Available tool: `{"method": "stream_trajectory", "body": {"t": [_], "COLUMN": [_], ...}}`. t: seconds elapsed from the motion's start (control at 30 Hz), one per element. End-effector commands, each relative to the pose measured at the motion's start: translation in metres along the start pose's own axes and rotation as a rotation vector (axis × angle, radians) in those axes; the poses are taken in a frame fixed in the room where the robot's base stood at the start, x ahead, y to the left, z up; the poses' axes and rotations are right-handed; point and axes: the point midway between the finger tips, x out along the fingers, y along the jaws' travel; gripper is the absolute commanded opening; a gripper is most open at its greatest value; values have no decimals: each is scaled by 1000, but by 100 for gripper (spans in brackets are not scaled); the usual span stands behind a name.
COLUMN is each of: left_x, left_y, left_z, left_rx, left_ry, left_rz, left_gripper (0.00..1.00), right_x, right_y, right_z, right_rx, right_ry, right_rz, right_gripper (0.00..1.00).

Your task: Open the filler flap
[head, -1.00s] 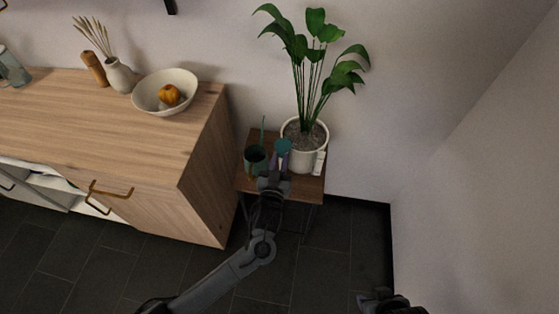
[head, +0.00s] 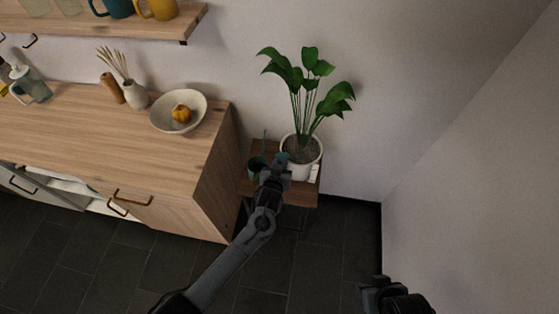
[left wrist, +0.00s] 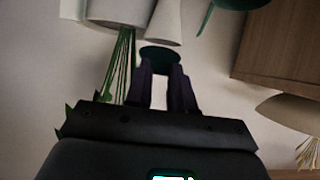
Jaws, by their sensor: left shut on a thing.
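A round teal flap (left wrist: 160,57) shows between my left fingertips in the left wrist view.
A dark green watering can (head: 257,166) stands close left of my left gripper. A leafy plant (head: 306,90) rises from the pot. A wooden cabinet (head: 190,195) is at the left, with a bowl (head: 192,98) on top. The right wall is bare.

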Motion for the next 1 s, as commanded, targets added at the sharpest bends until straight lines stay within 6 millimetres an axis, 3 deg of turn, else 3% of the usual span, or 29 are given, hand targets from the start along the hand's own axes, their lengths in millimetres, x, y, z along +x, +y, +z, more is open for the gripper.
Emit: {"method": "stream_trajectory", "body": {"t": [0.03, 0.3, 0.83, 0.87, 1.0], "left_x": [-3, 0, 2, 2, 2], "left_y": [1, 0, 0, 0, 0], "left_z": [-8, -14, -13, -13, -13], "left_rx": [-1, 0, 1, 1, 1], "left_ry": [-28, -126, -151, -151, -150], "left_rz": [1, 0, 0, 0, 0], "left_gripper": [0, 0, 0, 27, 49], "right_x": [-13, -30, -32, -32, -32], "right_y": [0, 1, 3, 3, 3], "right_z": [-4, -10, -10, -10, -10], "right_rx": [1, 1, -8, -8, -8], "right_ry": [0, 0, -3, -3, -3], "right_rz": [-1, -1, 7, 6, 6], "right_gripper": [43, 43, 43, 43, 43]}}
